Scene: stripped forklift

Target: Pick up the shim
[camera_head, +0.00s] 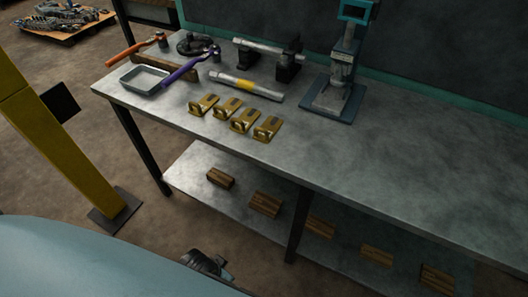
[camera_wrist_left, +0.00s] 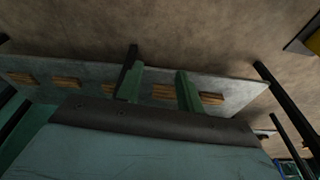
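No piece is marked as the shim, so I cannot tell which one it is. Several wooden blocks (camera_head: 266,204) lie spaced along the lower shelf (camera_head: 190,163) of the bench. Several brass-coloured pieces (camera_head: 243,120) stand in a row on the bench top. In the left wrist view my left gripper (camera_wrist_left: 158,75) is open, its two green fingers apart and empty. A wooden block (camera_wrist_left: 165,91) shows in the background between the fingers, apart from them. In the head view a dark part of an arm shows at the bottom edge. My right gripper is in neither view.
The bench top (camera_head: 400,170) is clear on the right. A bench leg (camera_head: 296,225) rises before the shelf. A yellow post (camera_head: 60,130) stands left.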

